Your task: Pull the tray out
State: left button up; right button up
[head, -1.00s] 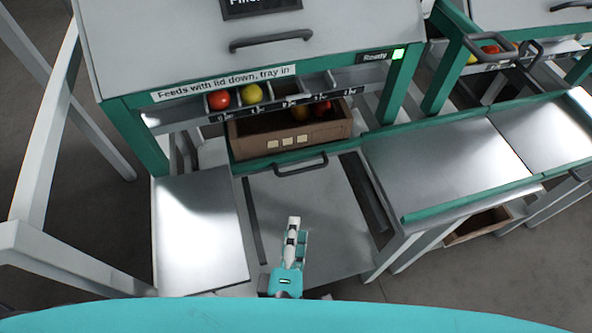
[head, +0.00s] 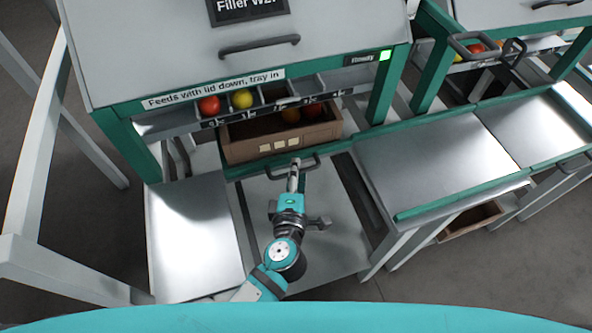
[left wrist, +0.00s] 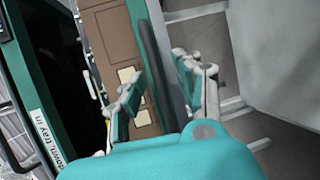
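The tray (head: 236,171) is under the filler in the head view, showing a green front edge and a dark bar handle (head: 312,165). A brown crate (head: 240,150) with tomatoes inside sits on it. My left gripper (head: 296,163) reaches the handle from the front. In the left wrist view the gripper (left wrist: 160,88) has its two fingers apart, with the dark handle bar (left wrist: 151,55) running between them. The fingers do not look closed on the bar. Whether either finger touches it cannot be told. My right gripper is in neither view.
The filler's grey lid (head: 150,50) is down above the tray. A shiny metal plate (head: 190,235) lies at left and a green-edged metal bench (head: 435,165) at right. A lower grey surface (head: 335,235) lies open in front of the tray.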

pick_arm(q)
jog(key=shift+w, duration=0.3)
grip_shut()
dwell(0.4)
